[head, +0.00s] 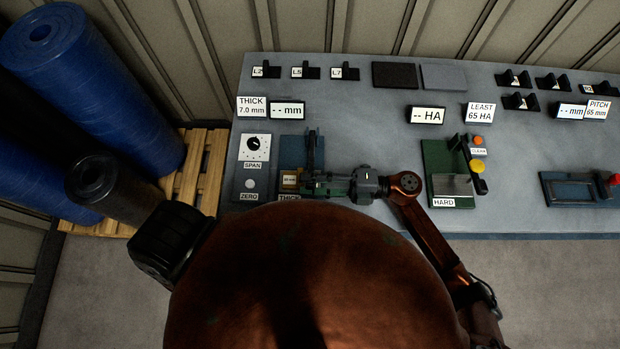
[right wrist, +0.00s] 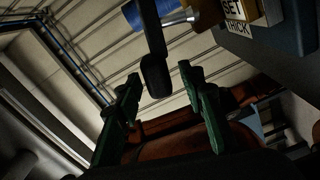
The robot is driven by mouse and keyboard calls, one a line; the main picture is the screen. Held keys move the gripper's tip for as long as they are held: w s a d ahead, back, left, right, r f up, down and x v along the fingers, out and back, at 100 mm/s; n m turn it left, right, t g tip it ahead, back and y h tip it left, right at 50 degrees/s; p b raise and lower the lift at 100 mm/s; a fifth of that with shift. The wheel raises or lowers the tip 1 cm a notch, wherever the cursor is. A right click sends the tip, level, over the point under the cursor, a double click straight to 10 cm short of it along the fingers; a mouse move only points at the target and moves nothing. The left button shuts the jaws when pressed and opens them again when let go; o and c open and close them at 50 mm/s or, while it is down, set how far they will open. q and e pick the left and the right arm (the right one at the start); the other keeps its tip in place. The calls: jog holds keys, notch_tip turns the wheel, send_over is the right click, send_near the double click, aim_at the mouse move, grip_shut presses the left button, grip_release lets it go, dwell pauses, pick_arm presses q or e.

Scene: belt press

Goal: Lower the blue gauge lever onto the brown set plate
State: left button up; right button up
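The thickness gauge stands on a blue base (head: 291,146) at the left of the bench. Its lever (head: 313,148) looks dark and stands up from the base. In the right wrist view the lever (right wrist: 156,62) is a dark bar with a rounded end. My right gripper (head: 312,185) is at the gauge's front. Its green fingers are open, and in the right wrist view (right wrist: 159,76) the lever's end shows between the fingertips; contact cannot be seen. A brown set plate (head: 290,178) sits beside the gripper, with a SET label (right wrist: 235,10) in the wrist view. My left gripper is not in view.
A SPAN dial (head: 256,147) and ZERO button (head: 250,183) are left of the gauge. A green HARD tester (head: 437,160) stands to the right. The thickness display (head: 287,110) shows dashes.

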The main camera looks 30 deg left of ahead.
jog(key=v, duration=1.2)
